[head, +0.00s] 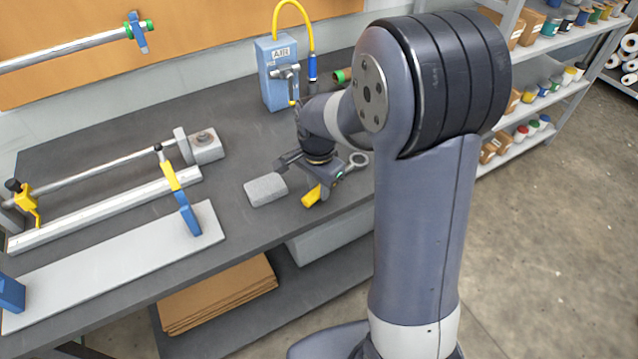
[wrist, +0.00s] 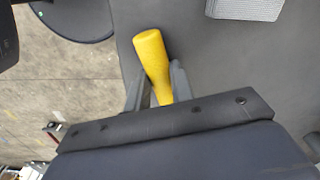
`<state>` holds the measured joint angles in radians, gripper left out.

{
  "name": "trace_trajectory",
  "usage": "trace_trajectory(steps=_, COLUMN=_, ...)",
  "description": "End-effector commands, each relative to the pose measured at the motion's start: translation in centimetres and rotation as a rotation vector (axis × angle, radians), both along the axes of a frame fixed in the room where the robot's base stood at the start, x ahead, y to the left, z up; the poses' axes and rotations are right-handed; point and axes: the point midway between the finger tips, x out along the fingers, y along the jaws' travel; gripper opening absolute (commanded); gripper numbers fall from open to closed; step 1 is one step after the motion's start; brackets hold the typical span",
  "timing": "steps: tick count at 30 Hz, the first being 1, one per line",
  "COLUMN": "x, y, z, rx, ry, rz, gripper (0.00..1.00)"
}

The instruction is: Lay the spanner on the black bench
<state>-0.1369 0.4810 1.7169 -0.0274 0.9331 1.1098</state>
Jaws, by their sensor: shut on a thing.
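The spanner has a yellow handle (head: 312,196) and a grey ring end (head: 358,159). My gripper (head: 326,181) is shut on it between handle and ring. In the wrist view the spanner's yellow handle (wrist: 152,55) sticks out between my gripper's fingers (wrist: 157,82); its other end is hidden. The spanner is over the dark bench (head: 235,150), near its front edge. I cannot tell whether it touches the top. The bench also fills the middle of the wrist view (wrist: 205,60).
A grey block (head: 265,190) lies just left of the spanner. Behind stands a blue air box (head: 275,75) with a yellow hose. A rod fixture (head: 100,210) and a pale plate (head: 110,260) take up the left. Bare bench shows between them and the block.

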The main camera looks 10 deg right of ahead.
Motion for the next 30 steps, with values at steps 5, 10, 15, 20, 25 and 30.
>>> trace_trajectory(steps=5, x=0.01, y=0.0, z=-0.26, rx=0.0, ry=0.0, rz=0.0, gripper=0.0)
trace_trajectory(steps=10, x=0.01, y=0.0, z=-0.22, rx=0.0, ry=0.0, rz=0.0, gripper=0.0)
trace_trajectory(steps=15, x=0.01, y=0.0, z=-0.35, rx=0.0, ry=0.0, rz=0.0, gripper=0.0)
trace_trajectory(steps=20, x=0.01, y=0.0, z=-0.67, rx=0.0, ry=0.0, rz=0.0, gripper=0.0)
trace_trajectory(steps=25, x=0.01, y=0.0, z=-1.01, rx=0.0, ry=0.0, rz=0.0, gripper=0.0)
trace_trajectory(steps=30, x=0.01, y=0.0, z=-1.07, rx=0.0, ry=0.0, rz=0.0, gripper=0.29)
